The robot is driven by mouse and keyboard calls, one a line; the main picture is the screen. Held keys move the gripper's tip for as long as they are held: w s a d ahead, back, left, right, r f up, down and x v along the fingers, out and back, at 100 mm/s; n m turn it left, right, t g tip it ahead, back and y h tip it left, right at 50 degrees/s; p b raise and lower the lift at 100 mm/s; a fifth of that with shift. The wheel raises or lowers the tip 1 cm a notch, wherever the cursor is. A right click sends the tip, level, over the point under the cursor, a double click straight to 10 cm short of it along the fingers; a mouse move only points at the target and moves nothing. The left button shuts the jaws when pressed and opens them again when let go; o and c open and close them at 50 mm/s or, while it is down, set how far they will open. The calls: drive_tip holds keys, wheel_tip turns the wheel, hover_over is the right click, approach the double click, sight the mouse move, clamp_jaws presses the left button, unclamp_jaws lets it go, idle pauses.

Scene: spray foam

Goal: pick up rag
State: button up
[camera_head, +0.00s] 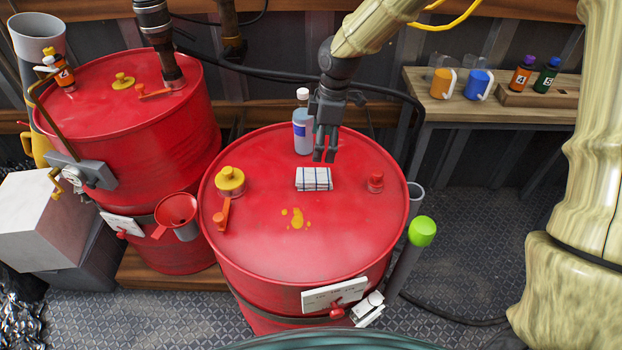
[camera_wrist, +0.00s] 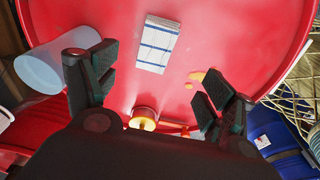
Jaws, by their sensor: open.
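The rag (camera_head: 314,179) is a small folded white cloth with dark stripes. It lies flat on the top of the front red drum (camera_head: 270,255). In the wrist view the rag (camera_wrist: 158,44) lies ahead of the fingers, with bluish stripes. My gripper (camera_head: 325,155) points down over the drum, just behind and slightly right of the rag in the head view. In the wrist view my gripper (camera_wrist: 160,76) has its two fingers spread wide with nothing between them.
A spray bottle (camera_head: 303,136) stands behind the rag, close beside my gripper. A bench (camera_head: 430,115) with cups and bottles is at right.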

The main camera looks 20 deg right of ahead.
drive_tip(key=w+f, duration=0.1)
drive_tip(key=f, duration=0.1)
hover_over(315, 175)
drive_tip(key=f, duration=0.4)
drive_tip(key=shift+d+f, duration=0.2)
drive_tip(key=shift+d, duration=0.2)
drive_tip(key=shift+s+a+f+p, duration=0.15)
drive_tip(key=shift+f+p, duration=0.25)
drive_tip(key=shift+f, duration=0.35)
drive_tip(key=shift+a+f+p, duration=0.15)
drive_tip(key=shift+f+p, duration=0.2)
drive_tip(key=shift+f, duration=0.75)
drive_tip(key=shift+a+f+p, duration=0.1)
drive_tip(key=shift+f+p, duration=0.2)
drive_tip(key=shift+f, duration=0.75)
drive_tip(key=shift+c, duration=0.2)
drive_tip(key=c, duration=1)
